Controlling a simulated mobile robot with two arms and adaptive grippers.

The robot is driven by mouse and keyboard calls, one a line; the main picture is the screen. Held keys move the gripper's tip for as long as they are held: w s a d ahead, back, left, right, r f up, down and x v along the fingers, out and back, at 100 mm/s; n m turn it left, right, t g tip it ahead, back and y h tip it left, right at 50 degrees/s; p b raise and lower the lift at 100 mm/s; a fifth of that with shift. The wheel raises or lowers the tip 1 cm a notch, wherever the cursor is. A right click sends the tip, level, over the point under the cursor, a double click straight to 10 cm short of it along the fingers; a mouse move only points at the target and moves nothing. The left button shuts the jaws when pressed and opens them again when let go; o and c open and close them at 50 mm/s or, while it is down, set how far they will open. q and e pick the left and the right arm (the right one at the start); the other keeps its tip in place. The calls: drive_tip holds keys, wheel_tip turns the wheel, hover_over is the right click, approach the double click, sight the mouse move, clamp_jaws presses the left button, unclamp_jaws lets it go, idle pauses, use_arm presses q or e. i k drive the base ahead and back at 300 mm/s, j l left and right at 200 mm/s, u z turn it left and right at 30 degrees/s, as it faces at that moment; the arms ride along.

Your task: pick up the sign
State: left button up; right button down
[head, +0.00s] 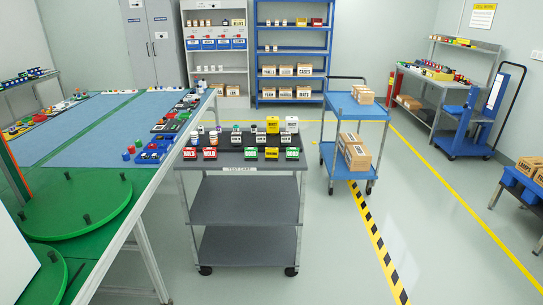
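Several small lettered blocks or signs stand on the grey cart (245,210); which one is the task's sign I cannot tell. In the front row are a red one (210,153) and another red one (190,153) at the left, a green one (250,153), a yellow one (271,153) and another green one (292,153). Behind them stand a taller yellow one (272,125) and a white one (291,125). A yellow-topped sign (482,17) also hangs on the back wall. Neither of my grippers is in view.
A green-edged table with blue mats (80,125) and green round plates (78,203) is at the left. A blue trolley (352,110) with cartons stands right of the cart. Shelves line the back wall. The floor (440,250) at the right front is clear.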

sight(272, 154)
drive_tip(key=i+l+u, duration=0.1)
drive_tip(key=u, duration=0.3)
drive_tip(key=i+l+u, duration=0.15)
drive_tip(key=u, duration=0.25)
drive_tip(key=i+l+u, duration=0.1)
drive_tip(key=u, duration=0.3)
drive_tip(key=l+u, duration=0.25)
drive_tip(key=u, duration=0.15)
